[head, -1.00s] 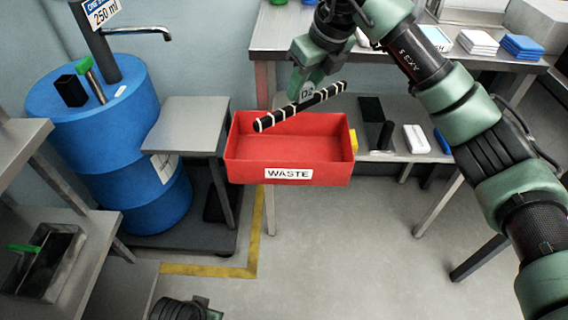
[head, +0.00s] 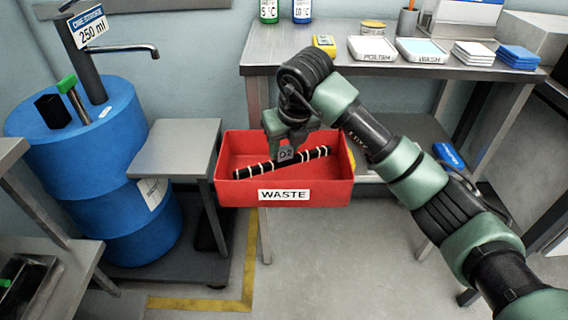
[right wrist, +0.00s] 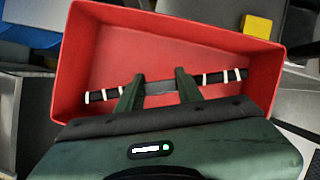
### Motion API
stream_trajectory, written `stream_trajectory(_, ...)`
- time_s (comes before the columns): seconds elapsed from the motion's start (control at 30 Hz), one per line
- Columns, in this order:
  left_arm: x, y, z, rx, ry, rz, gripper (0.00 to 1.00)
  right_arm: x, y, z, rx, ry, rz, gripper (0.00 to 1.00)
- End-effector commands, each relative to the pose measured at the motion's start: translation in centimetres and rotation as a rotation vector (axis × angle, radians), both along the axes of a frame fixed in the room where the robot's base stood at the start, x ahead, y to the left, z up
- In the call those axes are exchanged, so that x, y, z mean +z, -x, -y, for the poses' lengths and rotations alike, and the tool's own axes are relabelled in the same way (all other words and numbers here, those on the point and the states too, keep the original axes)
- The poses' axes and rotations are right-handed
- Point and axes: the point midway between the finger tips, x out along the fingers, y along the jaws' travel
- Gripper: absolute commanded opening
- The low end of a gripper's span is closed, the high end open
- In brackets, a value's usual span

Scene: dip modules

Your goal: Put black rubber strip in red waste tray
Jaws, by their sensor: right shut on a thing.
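The black rubber strip (head: 310,155) has several white bands and a small grey "02" tag. My right gripper (head: 286,153) is shut on it near its middle. The right wrist view shows the strip (right wrist: 216,78) lying crosswise between the two green fingers (right wrist: 161,87). The red waste tray (head: 283,195), labelled "WASTE", is around and below the strip in the head view. The strip appears inside the tray's outline; whether it touches the tray floor I cannot tell. My left gripper is not in view.
A blue drum (head: 95,175) with a tap stands at the left. A small grey table (head: 178,145) is just left of the tray. The metal bench (head: 375,70) behind holds pads labelled "POLISH" (head: 370,50) and "WASH" (head: 423,52). Open floor lies in front.

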Motion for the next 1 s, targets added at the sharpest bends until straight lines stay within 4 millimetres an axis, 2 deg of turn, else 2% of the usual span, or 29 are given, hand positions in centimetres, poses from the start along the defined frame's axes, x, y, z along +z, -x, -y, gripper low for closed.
stream_trajectory(0.17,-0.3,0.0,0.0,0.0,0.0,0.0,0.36,-1.4,0.0,0.0,0.0,0.0,-0.002,0.0)
stream_trajectory(0.4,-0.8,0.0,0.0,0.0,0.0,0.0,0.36,-4.6,0.0,0.0,0.0,-0.001,0.0,0.0)
stream_trajectory(0.73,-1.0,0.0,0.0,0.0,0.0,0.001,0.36,-4.8,0.0,0.0,0.0,0.0,0.001,0.0)
stream_trajectory(0.77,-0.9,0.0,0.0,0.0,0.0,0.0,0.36,-4.7,0.0,0.0,0.0,0.0,0.001,0.44)
stream_trajectory(0.8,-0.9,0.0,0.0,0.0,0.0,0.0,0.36,-4.7,0.0,0.0,0.0,0.0,0.001,0.55)
stream_trajectory(1.0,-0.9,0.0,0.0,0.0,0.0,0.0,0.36,-4.7,0.0,0.0,0.0,0.0,0.0,0.58)
